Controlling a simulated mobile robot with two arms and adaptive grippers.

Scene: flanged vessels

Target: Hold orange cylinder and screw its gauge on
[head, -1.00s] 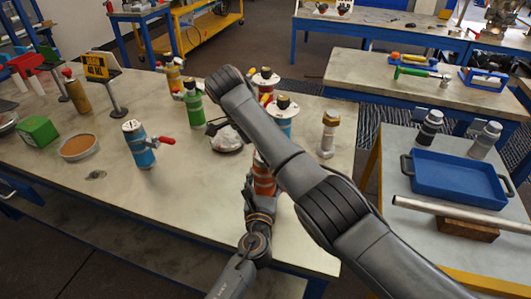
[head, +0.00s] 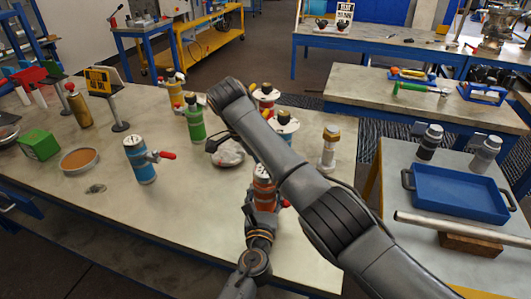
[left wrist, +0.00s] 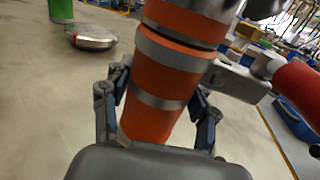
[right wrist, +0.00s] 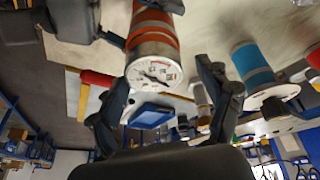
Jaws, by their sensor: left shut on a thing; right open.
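The orange cylinder (head: 264,190) with silver bands stands near the table's front, leaning in the left wrist view (left wrist: 160,68). My left gripper (head: 261,216) is shut on its lower body, a finger on each side (left wrist: 160,112). A red-handled side valve (left wrist: 300,90) sticks out to the right. The gauge (right wrist: 155,72), a white round dial, shows at the cylinder's top end in the right wrist view; I cannot tell how tightly it is seated. My right gripper (right wrist: 165,95) is open, its fingers spread either side of the dial. In the head view my right arm hides much of this.
A blue cylinder (head: 140,161) with a red valve stands left. A green cylinder (head: 194,119), a yellow one (head: 174,90) and a silver, gold-capped one (head: 329,148) stand behind. A whitish round object (head: 228,153) lies close by.

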